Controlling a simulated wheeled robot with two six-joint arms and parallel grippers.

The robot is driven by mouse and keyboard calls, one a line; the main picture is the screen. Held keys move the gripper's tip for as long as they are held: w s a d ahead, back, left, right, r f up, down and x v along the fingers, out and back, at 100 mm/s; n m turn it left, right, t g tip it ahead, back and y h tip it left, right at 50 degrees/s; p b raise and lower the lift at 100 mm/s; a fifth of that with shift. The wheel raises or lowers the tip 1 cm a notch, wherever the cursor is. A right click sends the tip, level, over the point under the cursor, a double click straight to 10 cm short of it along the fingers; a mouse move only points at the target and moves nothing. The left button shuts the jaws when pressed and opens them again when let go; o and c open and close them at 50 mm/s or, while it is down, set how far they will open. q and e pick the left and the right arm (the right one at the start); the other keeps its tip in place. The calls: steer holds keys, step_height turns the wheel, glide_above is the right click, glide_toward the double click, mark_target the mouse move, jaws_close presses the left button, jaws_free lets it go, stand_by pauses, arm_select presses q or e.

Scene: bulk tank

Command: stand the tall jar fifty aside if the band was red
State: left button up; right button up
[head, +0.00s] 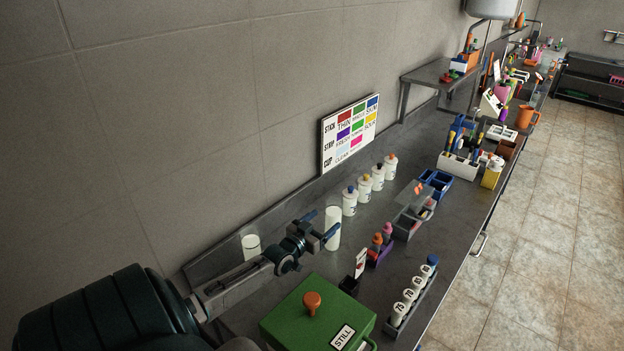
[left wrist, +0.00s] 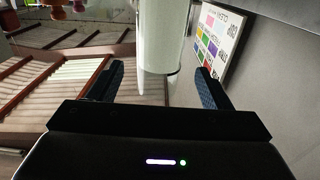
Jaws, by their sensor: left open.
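A tall plain white cylinder (head: 333,238), which may be the tall jar, stands upright on the grey counter near the wall. In the left wrist view the white cylinder (left wrist: 160,40) shows between my finger pads. My left gripper (head: 320,226) is open at the cylinder, one blue finger on each side in the picture; I cannot tell whether they touch it. A white card with a red mark (head: 361,262) stands in a black holder near the green box. No number is readable on the cylinder. My right gripper is not in view.
A shorter white cylinder (head: 251,247) stands behind my left arm. Several capped bottles (head: 364,187) line the wall under a colour chart (head: 350,132). A green box marked STILL (head: 290,318) and a rack of numbered tubes (head: 400,312) stand in front. Some counter between is clear.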

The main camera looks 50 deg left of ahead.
arm_select(q)
steer(key=shift+s+d, duration=0.15)
steer(key=shift+s, duration=1.2)
steer(key=shift+s+d, duration=0.15)
steer(key=shift+s, duration=1.15)
